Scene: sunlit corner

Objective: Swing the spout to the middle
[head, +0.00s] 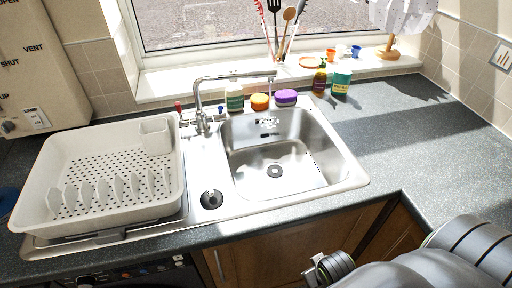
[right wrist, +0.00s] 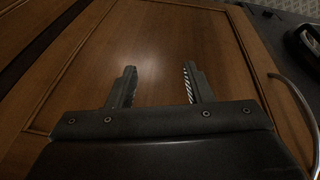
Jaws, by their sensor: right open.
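The chrome tap stands behind the sink, with its base (head: 201,123) between the draining side and the basin. Its spout (head: 232,77) rises from the base and reaches right, its tip over the back part of the sink basin (head: 290,185). A red-marked handle (head: 179,108) and a blue-marked handle (head: 220,111) flank the base. My right gripper is low in front of the cupboard below the counter, well away from the spout. In the right wrist view its two fingers (right wrist: 160,82) are apart with nothing between them. My left gripper is out of sight.
A white dish rack (head: 105,170) fills the left draining side. A soap bottle (head: 234,97), an orange sponge pot (head: 260,102) and a purple sponge (head: 286,97) stand behind the basin, near the spout. The right countertop (head: 425,130) is clear.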

